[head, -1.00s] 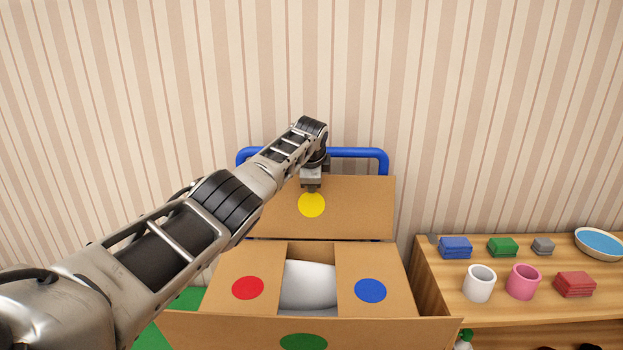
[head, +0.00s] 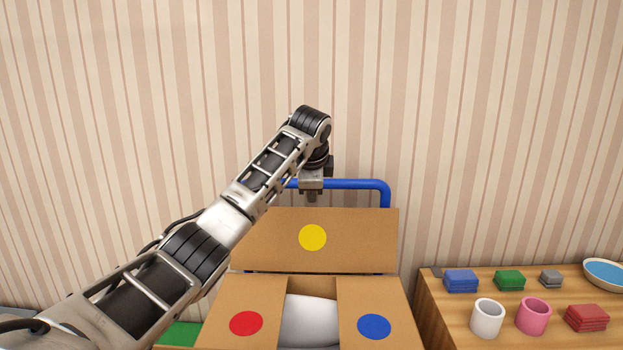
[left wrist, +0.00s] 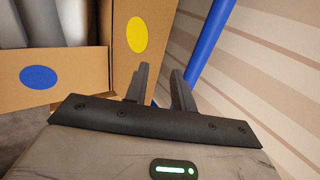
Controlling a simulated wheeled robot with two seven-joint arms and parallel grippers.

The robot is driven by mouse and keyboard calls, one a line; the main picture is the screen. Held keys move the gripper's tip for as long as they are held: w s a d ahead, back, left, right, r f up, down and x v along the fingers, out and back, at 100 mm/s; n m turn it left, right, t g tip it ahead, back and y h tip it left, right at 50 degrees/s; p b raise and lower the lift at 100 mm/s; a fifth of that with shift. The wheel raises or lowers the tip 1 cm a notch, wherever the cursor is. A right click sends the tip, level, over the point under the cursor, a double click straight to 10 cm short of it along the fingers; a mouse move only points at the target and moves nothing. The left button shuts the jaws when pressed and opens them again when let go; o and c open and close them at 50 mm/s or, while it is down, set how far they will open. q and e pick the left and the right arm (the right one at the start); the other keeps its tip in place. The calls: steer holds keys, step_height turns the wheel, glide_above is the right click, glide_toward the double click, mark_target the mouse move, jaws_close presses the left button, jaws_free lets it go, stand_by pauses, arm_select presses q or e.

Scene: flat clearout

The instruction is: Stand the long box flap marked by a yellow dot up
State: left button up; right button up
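The long flap with the yellow dot (head: 270,236) is at the back of the cardboard box. It stands up, close to upright; I cannot tell its exact lean. It also shows in the left wrist view (left wrist: 122,60). My left gripper (head: 312,198) is just above the middle of the flap's top edge, apart from it in the head view. In the left wrist view the gripper's two fingers (left wrist: 161,72) have a gap between them with nothing held. My right gripper is not in view.
Flaps with a red dot (head: 246,323) and a blue dot (head: 374,327) flank a white item (head: 308,320) in the box. A blue rail (head: 365,184) stands behind the yellow-dot flap, before a striped wall. A wooden shelf (head: 455,325) with cups and folded cloths is at right.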

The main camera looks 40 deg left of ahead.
arm_select(q)
steer(key=v, duration=0.5)
steer(key=shift+f, duration=0.1)
stand_by(0.4)
